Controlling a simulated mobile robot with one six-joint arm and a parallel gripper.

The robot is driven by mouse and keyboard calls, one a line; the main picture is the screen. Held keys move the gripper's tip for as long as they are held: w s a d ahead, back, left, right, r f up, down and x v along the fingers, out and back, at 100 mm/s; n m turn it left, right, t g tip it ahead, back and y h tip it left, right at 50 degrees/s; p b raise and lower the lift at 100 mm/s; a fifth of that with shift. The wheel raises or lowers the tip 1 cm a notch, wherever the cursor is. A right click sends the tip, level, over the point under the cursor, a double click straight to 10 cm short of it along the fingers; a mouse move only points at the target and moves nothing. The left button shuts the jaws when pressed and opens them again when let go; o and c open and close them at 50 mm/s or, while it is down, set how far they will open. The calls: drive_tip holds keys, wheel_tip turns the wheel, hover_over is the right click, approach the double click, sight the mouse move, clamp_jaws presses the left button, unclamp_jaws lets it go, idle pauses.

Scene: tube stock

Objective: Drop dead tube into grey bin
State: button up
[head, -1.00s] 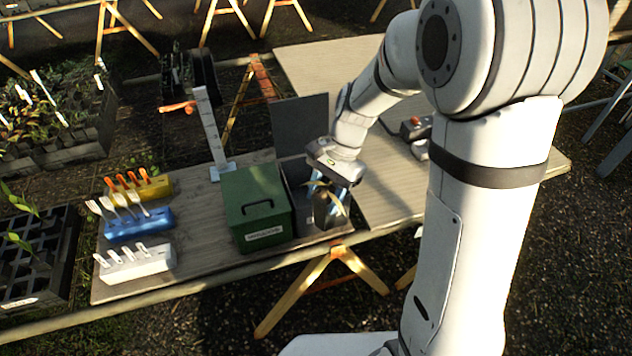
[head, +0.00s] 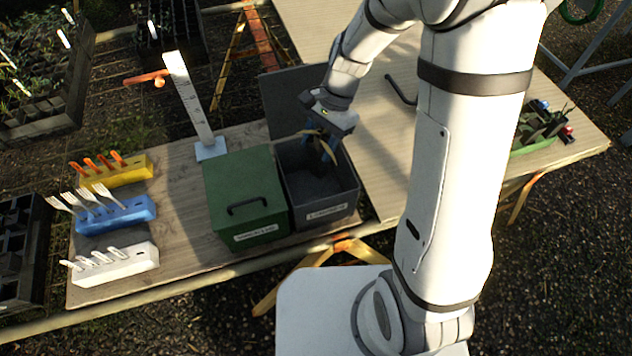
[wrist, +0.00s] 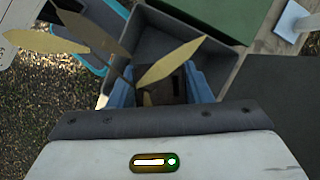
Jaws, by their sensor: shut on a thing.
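The grey bin (head: 318,212) stands open on the table, its dark lid raised behind it. My gripper (head: 322,152) is over the back part of the bin's opening, pointing down. In the wrist view its blue fingers (wrist: 162,88) are closed around the dead tube (wrist: 165,95), a dark pot with pale yellow, withered leaves (wrist: 172,62). Some yellowed leaves also show beside the fingers in the head view. Most of the tube is hidden by the fingers and the wrist. The bin's grey wall (wrist: 190,25) shows behind the leaves.
A green bin (head: 245,195) with its lid shut stands touching or close on the left. A white upright gauge (head: 188,100) stands behind it. Yellow, blue (head: 118,215) and white label blocks sit at the left. A green tray of plants (head: 540,130) is at the right.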

sight(327, 136)
drive_tip(key=f, duration=0.1)
drive_tip(key=f+b, duration=0.2)
drive_tip(key=f, duration=0.1)
drive_tip(key=shift+w+d, duration=0.15)
drive_tip(key=shift+w, duration=0.1)
drive_tip(key=shift+s+f+b, duration=0.1)
drive_tip(key=shift+f+b, duration=0.3)
drive_tip(key=shift+b, duration=0.15)
drive_tip(key=o, duration=1.4)
drive_tip(key=shift+r, duration=0.15)
drive_tip(key=v, duration=0.7)
drive_tip(key=shift+d+r, duration=0.1)
drive_tip(key=shift+r, duration=0.25)
